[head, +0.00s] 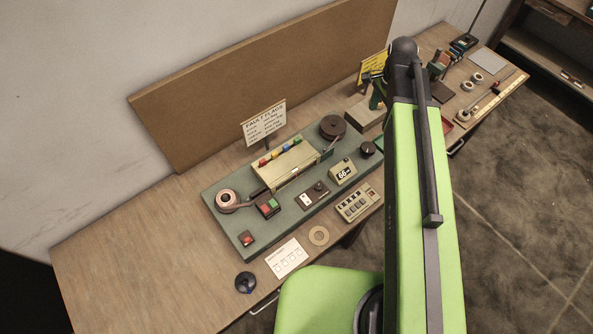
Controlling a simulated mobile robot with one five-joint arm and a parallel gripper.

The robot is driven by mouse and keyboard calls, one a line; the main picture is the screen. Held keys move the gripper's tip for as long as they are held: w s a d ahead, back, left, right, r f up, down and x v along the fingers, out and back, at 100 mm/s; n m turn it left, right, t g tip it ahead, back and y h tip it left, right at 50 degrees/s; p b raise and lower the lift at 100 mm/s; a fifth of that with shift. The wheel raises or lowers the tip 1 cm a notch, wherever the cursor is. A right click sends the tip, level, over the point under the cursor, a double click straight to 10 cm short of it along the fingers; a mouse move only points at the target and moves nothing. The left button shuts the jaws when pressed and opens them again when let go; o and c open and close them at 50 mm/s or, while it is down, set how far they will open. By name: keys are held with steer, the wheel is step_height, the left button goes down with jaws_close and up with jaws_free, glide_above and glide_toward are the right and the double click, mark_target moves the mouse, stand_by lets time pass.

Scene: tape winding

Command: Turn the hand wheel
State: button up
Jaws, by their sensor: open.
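A green board (222,205) on the bench carries the winding set-up. No part is plainly marked as a hand wheel; a round black knob (368,149) at the board's right end is the likeliest, but I cannot tell for sure. A dark reel (333,127) lies at the back right and a pinkish tape roll (228,199) at the left. My green arm stretches away past the board's right end. I cannot make out my gripper; the arm's far end hides that area. Dark green and black parts beside it are too small to identify.
A dark blue round item (245,282) and a card (286,258) lie in front. The wooden bench (130,240) is bare at left.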

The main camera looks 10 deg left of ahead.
mark_target(368, 147)
step_height(368, 147, down, 18)
steer(key=n+b, duration=0.5)
steer(key=n, duration=0.3)
steer(key=n+b, duration=0.6)
steer(key=n, duration=0.2)
steer(key=n+b, duration=0.6)
steer(key=n, duration=0.2)
steer(key=shift+a+r, duration=0.15)
steer(key=shift+r, duration=0.1)
steer(key=shift+r, duration=0.1)
steer(key=shift+c, duration=0.4)
steer(key=c, duration=1.3)
